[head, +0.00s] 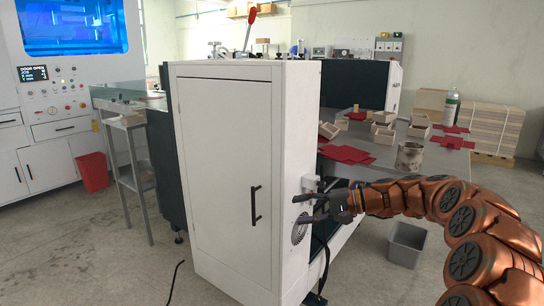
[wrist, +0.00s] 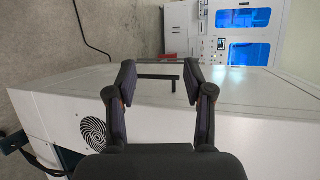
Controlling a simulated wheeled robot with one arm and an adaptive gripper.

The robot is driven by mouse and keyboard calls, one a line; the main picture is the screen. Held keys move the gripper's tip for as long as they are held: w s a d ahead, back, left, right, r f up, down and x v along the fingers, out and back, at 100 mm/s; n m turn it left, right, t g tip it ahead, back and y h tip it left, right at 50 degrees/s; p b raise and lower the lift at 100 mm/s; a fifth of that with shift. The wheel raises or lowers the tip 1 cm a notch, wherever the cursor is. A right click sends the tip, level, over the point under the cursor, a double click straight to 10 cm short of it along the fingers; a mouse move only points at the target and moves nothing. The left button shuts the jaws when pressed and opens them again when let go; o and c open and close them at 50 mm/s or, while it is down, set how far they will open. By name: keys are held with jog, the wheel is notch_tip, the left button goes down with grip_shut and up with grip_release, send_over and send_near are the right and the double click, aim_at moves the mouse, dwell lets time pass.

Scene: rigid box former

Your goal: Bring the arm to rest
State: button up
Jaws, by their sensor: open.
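My gripper (head: 304,208) is at the end of my copper-coloured arm, which reaches in from the right in the head view. Its two fingers are apart and empty, pointing left beside the right side of a white cabinet (head: 222,130). In the wrist view the gripper (wrist: 158,80) is open, with the cabinet's white face (wrist: 250,95) beyond it. The cabinet's black door handle (head: 256,205) shows on the closed front door. In the wrist view the handle (wrist: 160,77) appears between the fingertips, but I cannot tell the distance.
A grey table (head: 440,157) behind my arm holds small boxes, red sheets and a metal cup (head: 410,156). A grey bin (head: 406,244) stands on the floor below. A red bin (head: 93,172) stands at left. A black cable (head: 175,281) lies on open floor.

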jog(key=s+a+f+n+g+h, duration=0.1)
jog(key=s+a+f+g+h, duration=0.1)
jog(key=s, duration=0.6)
jog(key=s+a+f+n+g+h, duration=0.1)
jog(key=s+h, duration=0.1)
jog(key=s, duration=0.6)
jog(key=s+a+f+n+g+h, duration=0.1)
jog(key=s+a+f+g+h, duration=0.1)
jog(key=s, duration=0.6)
jog(key=s+d+f+h, duration=0.4)
jog(key=s+d, duration=0.3)
jog(key=s, duration=0.4)
jog(key=s+d+f+h, duration=0.4)
jog(key=s+d, duration=0.4)
jog(key=s, duration=0.3)
notch_tip(320, 180, up, 22)
jog(key=p, duration=2)
jog(key=shift+s+a+f+n, duration=0.2)
jog(key=shift+s+n, duration=0.05)
jog(key=shift+n, duration=0.15)
